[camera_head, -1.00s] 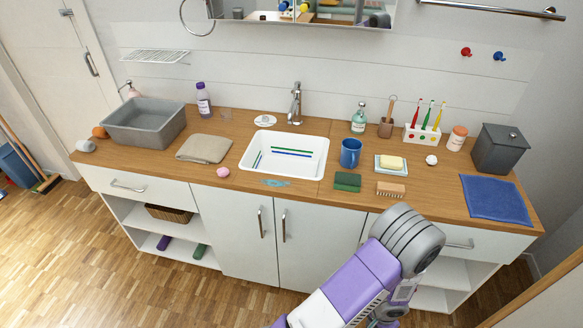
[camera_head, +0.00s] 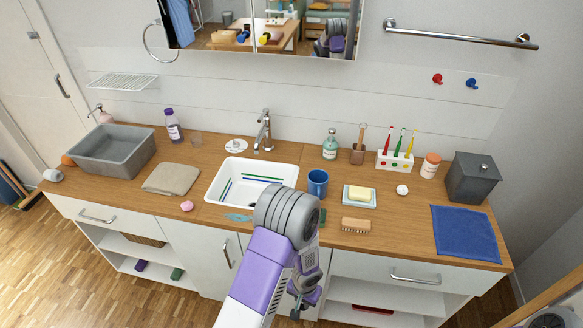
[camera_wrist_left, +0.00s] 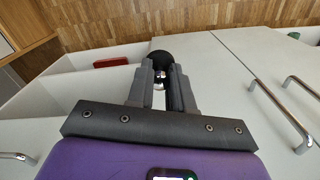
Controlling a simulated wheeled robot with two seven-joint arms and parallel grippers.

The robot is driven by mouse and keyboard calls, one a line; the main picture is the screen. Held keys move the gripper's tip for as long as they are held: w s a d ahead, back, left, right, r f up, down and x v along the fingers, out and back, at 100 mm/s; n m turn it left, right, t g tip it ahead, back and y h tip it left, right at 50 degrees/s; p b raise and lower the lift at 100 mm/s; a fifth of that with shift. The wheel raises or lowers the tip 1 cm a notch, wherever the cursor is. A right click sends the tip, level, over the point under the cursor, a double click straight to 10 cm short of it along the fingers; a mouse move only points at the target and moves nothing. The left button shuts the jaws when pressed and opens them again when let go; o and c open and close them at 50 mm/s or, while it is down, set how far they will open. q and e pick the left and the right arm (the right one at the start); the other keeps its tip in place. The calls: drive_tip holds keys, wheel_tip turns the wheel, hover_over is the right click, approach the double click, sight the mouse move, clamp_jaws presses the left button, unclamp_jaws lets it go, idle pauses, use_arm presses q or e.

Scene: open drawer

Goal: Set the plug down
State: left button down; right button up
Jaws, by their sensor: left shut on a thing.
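The plug (camera_wrist_left: 161,62) looks like a dark round piece in the left wrist view, between the tips of my left gripper (camera_wrist_left: 167,78). The gripper is shut on it, with a small metallic part showing between the fingers. In the head view my left gripper (camera_head: 303,290) hangs in front of the cabinet, below the counter edge, pointing down. The plug is small and dark there (camera_head: 294,313). The white sink basin (camera_head: 212,192) is set in the wooden counter behind my arm, which hides its near right corner. My right gripper is not in view.
On the counter (camera_head: 400,208) stand a blue mug (camera_head: 318,183), a soap dish (camera_head: 345,199), a brush (camera_head: 355,225) and a grey tub (camera_head: 112,150). A blue cloth (camera_head: 466,232) lies at the right. A white disc (camera_head: 236,146) lies behind the sink. Cabinet handles (camera_head: 415,279) stick out at the front.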

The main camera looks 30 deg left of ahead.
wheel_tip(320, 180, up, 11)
drive_tip(key=p, duration=0.9)
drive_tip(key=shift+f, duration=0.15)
